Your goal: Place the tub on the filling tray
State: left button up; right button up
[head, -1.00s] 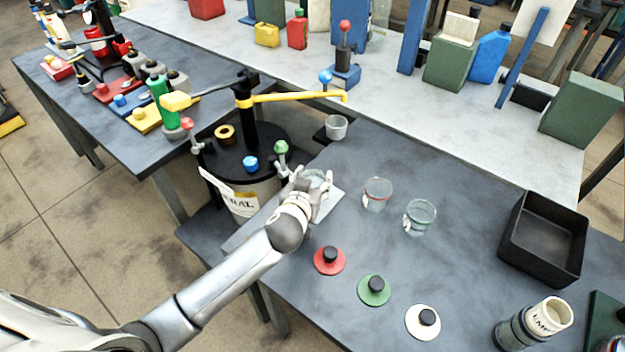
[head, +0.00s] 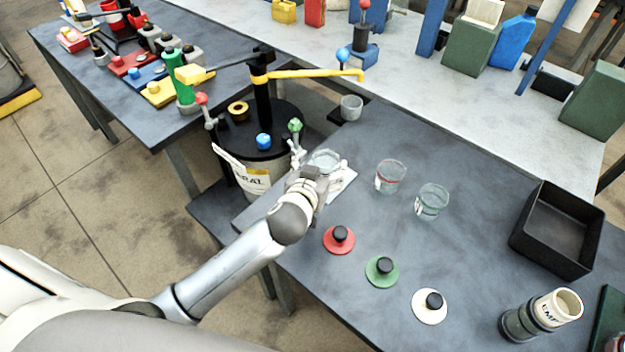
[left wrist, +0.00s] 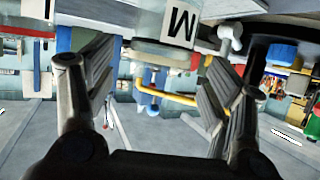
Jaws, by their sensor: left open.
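The clear tub (head: 325,158) stands on a pale flat tray (head: 346,180) at the table corner beside the drum. My left gripper (head: 316,172) is open, just in front of the tub on its near-left side, and partly hides it and the tray. In the left wrist view, the tub's white label with an M (left wrist: 181,24) shows beyond the open fingers (left wrist: 160,82), with nothing gripped between them. I cannot tell whether a finger still touches the tub. My right gripper is not in view.
Two clear tubs, one red-rimmed (head: 390,177) and one green-rimmed (head: 432,202), stand to the right. Red (head: 339,240), green (head: 382,271) and white (head: 429,306) lids lie nearer. A drum (head: 262,150) with a yellow spout (head: 315,74) is behind. A black bin (head: 558,228) stands right.

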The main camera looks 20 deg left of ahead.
pick_arm(q)
jog(key=v, duration=0.7)
jog(key=shift+s+r+b, duration=0.2)
jog(key=shift+s+b, duration=0.2)
jog(key=shift+s+f, duration=0.1)
